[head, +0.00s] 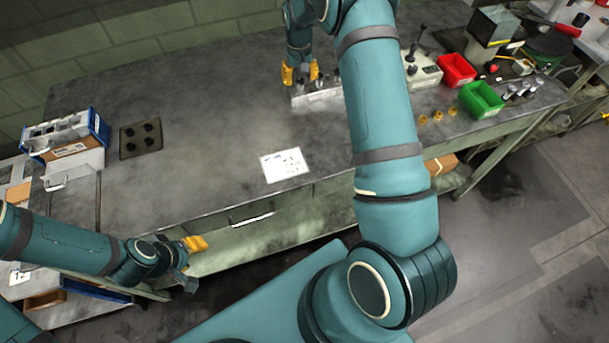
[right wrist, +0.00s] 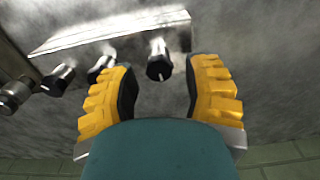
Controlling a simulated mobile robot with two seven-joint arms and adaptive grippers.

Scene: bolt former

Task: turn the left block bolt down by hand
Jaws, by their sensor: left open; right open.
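The block (head: 316,96) is a pale metal bar near the back edge of the bench, partly hidden behind my right arm in the head view. It also shows in the right wrist view (right wrist: 110,32). The left block bolt (right wrist: 160,62) has a dark head and stands between the open yellow fingers of my right gripper (right wrist: 162,92), towards their tips, with gaps on both sides. My right gripper also shows in the head view (head: 301,74) at the block's left end. My left gripper (head: 196,262) is open and empty, off the bench's front edge.
More dark-headed bolts (right wrist: 100,70) stand left of the fingers in the right wrist view. A white sheet (head: 284,165) lies mid-bench. A dark plate (head: 141,139) and blue case (head: 98,126) are left; red (head: 457,69) and green bins (head: 482,100) are right.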

